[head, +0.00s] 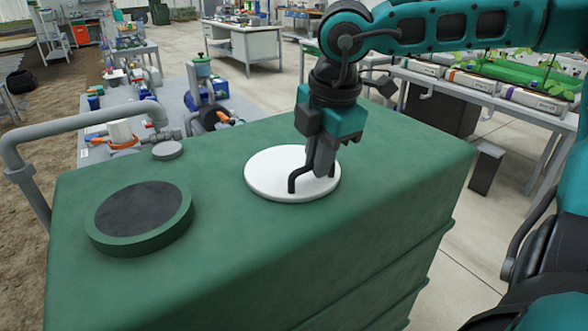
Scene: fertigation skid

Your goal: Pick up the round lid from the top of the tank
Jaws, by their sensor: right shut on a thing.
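The round white lid (262,178) is on the flat top of the green tank (395,185), right of the raised round opening. It has a dark bent handle (294,179) on top. My right gripper (319,168) points down over the lid and is shut on the handle. The fingers hide part of the handle. The lid looks level and on or very close to the tank top; I cannot tell if there is a gap. My left gripper is not in view.
A raised green ring (139,242) with a dark middle is on the tank's left part. A small grey cap (167,150) and a grey pipe (85,121) are at the tank's back left. A bench with planted trays (490,85) stands behind on the right.

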